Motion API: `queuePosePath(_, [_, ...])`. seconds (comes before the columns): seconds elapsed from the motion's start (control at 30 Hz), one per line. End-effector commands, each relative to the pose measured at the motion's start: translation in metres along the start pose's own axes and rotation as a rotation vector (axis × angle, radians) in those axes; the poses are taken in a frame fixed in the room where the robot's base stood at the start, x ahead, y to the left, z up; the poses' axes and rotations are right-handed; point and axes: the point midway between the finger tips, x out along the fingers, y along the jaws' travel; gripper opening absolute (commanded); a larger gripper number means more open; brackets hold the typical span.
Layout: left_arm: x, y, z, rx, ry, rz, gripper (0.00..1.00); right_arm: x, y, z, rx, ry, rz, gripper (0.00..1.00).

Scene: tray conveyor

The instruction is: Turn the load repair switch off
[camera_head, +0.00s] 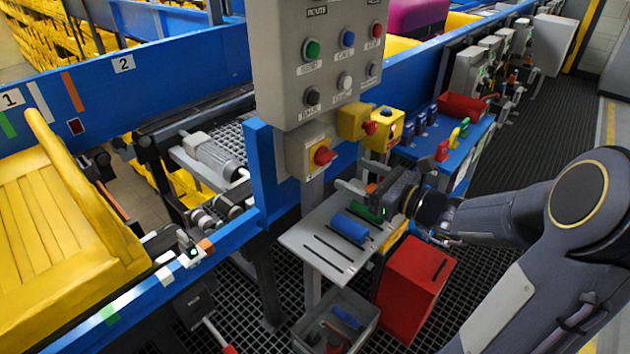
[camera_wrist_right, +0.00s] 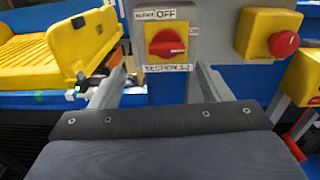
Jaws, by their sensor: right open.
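The switch is a red rotary knob on a yellow plate (camera_head: 322,155), on a grey box below the button panel. In the right wrist view the red knob (camera_wrist_right: 167,43) faces me, its handle lying roughly level. The label above it reads "OFF" at its right part, and the one below appears to read "SECTION 1-2". My right gripper (camera_head: 358,194) is open and empty, low and to the right of the switch in the head view. In the wrist view its fingers (camera_wrist_right: 157,88) are spread apart below the knob, not touching it. My left gripper is not in view.
A yellow box with a red emergency button (camera_wrist_right: 283,43) sits right of the switch. The grey button panel (camera_head: 330,60) hangs above. Below are a grey shelf (camera_head: 310,244) with a blue cylinder (camera_head: 350,227), a red box (camera_head: 413,277) and a grey bin (camera_head: 365,310). A yellow tray (camera_head: 50,220) lies left.

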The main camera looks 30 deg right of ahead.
Motion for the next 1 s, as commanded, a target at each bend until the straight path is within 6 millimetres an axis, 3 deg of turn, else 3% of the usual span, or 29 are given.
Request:
queuePosePath(0.17, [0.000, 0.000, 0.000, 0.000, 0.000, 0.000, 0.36, 0.010, -0.011, -0.002, 0.040, -0.017, -0.033, 0.71])
queuePosePath(0.6, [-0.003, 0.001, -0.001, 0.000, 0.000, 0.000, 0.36, 0.071, -0.012, 0.000, 0.035, -0.015, -0.032, 0.71])
queuePosePath(0.93, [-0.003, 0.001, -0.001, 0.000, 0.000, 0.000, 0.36, 0.077, -0.012, 0.000, 0.034, -0.015, -0.032, 0.71])
queuePosePath(1.0, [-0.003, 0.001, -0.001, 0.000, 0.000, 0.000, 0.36, 0.077, -0.012, 0.000, 0.034, -0.015, -0.032, 0.64])
